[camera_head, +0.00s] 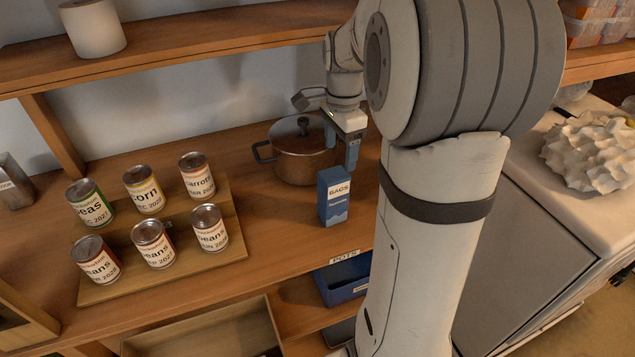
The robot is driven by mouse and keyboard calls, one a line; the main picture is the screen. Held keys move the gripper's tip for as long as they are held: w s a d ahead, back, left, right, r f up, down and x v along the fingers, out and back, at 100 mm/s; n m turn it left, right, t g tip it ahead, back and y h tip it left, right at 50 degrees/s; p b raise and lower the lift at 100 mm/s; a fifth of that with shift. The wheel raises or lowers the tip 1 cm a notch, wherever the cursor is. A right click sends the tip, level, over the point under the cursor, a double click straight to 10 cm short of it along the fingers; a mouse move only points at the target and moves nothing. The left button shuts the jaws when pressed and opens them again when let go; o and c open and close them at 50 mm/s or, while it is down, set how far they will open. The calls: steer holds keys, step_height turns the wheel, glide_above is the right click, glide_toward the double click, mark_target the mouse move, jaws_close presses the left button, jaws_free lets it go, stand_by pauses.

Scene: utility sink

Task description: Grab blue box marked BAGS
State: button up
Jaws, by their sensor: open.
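The blue box marked BAGS (335,200) stands upright on the wooden counter (285,225), near its front edge. My gripper (352,158) is open and points down, just above and behind the box's top right side. Its fingers look close to the box, but I cannot tell whether they touch it. Nothing shows between the fingers. My arm hides the counter to the right of the box.
A lidded pot (302,155) stands just behind the box and gripper. Several labelled cans stand on a wooden stepped board (225,225) at left. A shelf (180,38) runs above. A blue bin (345,292) sits below, under a POTS label.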

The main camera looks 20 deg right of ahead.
mark_target(334, 174)
steer(key=f, duration=0.2)
steer(key=a+f+p, duration=0.1)
steer(key=f, duration=0.3)
steer(key=shift+s+a+f, duration=0.2)
steer(key=shift+s+a, duration=0.05)
steer(key=shift+s, duration=0.05)
steer(key=shift+f+p, duration=0.3)
steer(key=shift+f, duration=0.15)
steer(key=c, duration=1.5)
